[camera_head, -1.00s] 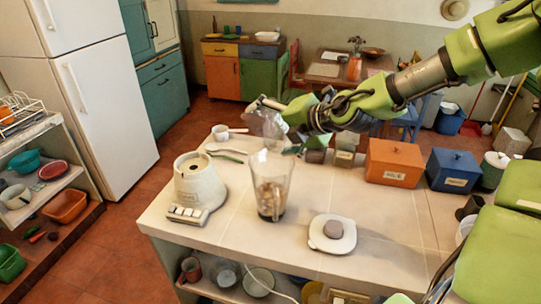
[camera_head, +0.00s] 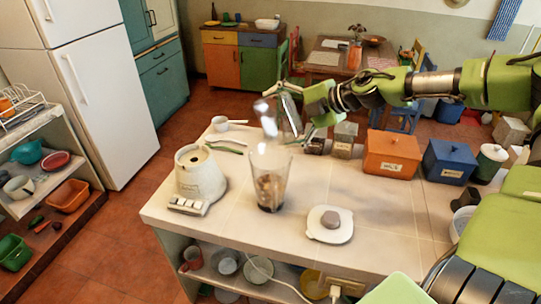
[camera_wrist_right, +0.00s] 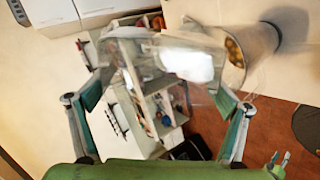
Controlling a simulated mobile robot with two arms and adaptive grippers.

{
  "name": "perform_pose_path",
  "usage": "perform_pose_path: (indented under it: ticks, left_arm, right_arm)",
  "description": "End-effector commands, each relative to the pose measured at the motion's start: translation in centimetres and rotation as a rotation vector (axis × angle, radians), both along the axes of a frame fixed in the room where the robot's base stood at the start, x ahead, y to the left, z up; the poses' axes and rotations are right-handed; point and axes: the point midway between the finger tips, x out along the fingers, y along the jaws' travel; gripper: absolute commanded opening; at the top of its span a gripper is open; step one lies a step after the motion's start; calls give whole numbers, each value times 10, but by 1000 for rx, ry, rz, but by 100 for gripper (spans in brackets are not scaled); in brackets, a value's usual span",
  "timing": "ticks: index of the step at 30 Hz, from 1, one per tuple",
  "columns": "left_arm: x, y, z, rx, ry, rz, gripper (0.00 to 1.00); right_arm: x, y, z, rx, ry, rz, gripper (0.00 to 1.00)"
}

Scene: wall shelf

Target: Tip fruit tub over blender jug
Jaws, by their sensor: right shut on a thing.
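The blender jug (camera_head: 269,178) is clear and stands upright on the counter, with brownish pieces in its bottom. It also shows in the wrist view (camera_wrist_right: 252,48), at the upper right, with round pieces inside. The clear fruit tub (camera_head: 287,117) is above and just behind the jug in the head view, tilted. My right gripper (camera_head: 292,112) is shut on it. In the wrist view the tub (camera_wrist_right: 135,70) lies between the fingers of my right gripper (camera_wrist_right: 160,102), blurred and see-through. I cannot tell whether fruit is left in it. My left gripper is not in view.
The cream blender base (camera_head: 200,175) stands left of the jug, and the white lid (camera_head: 331,225) lies at its front right. An orange box (camera_head: 392,155) and a blue box (camera_head: 449,163) stand at the back right. The counter's front right is clear.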

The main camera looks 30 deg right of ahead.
Motion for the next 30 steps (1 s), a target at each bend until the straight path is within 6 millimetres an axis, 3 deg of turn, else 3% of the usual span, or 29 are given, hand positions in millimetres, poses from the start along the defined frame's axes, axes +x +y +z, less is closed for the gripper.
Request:
perform_pose_path:
  ticks: [7,22,29,30]
  left_arm:
    - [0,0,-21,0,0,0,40]
    - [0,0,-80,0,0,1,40]
    - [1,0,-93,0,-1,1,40]
    - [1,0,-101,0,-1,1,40]
  right_arm:
    - [6,-14,7,141,51,-3,68]
    - [13,-33,-11,411,155,-3,68]
    - [16,-42,-2,561,211,-2,68]
    - [16,-43,-8,588,223,-3,68]
